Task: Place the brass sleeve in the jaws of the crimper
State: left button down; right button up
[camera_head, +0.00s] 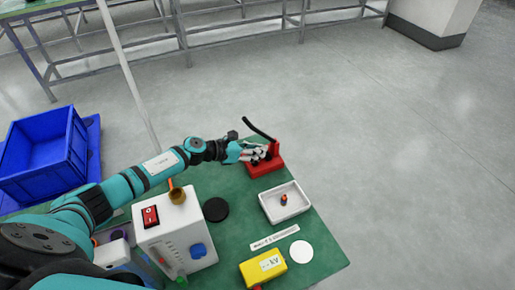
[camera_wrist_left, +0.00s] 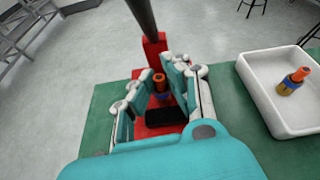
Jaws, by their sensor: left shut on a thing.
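The crimper is a red tool with a long black lever (camera_head: 260,130), at the far edge of the green table; its red base (camera_head: 264,168) shows in the head view. In the left wrist view its red upright (camera_wrist_left: 155,48) stands just beyond the fingers. My left gripper (camera_head: 254,153) is at the crimper, its fingers (camera_wrist_left: 158,92) shut on a small orange-brown piece with dark blue low down, apparently the brass sleeve (camera_wrist_left: 159,80). The sleeve is upright, over the crimper's red base. Its lower end is partly hidden, so I cannot tell whether it touches the jaws. My right gripper is out of view.
A white tray (camera_head: 303,205) with a similar orange-and-blue piece (camera_wrist_left: 294,80) stands to the crimper's right. Nearer are a yellow box (camera_head: 262,269), a white disc (camera_head: 301,251), a black disc (camera_head: 215,209) and a white switch box (camera_head: 172,222). A blue crate (camera_head: 75,150) is at left.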

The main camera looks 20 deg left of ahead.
pick_arm(q)
jog(key=shift+a, duration=0.1)
jog(key=shift+f, duration=0.2)
jog(key=c, duration=1.4)
grip_release()
jog(key=shift+o, duration=0.2)
jog(key=shift+r, duration=0.15)
jog(key=shift+r, duration=0.15)
jog(key=b+v, duration=0.2)
jog(key=v, duration=1)
jog(key=shift+b, duration=0.3)
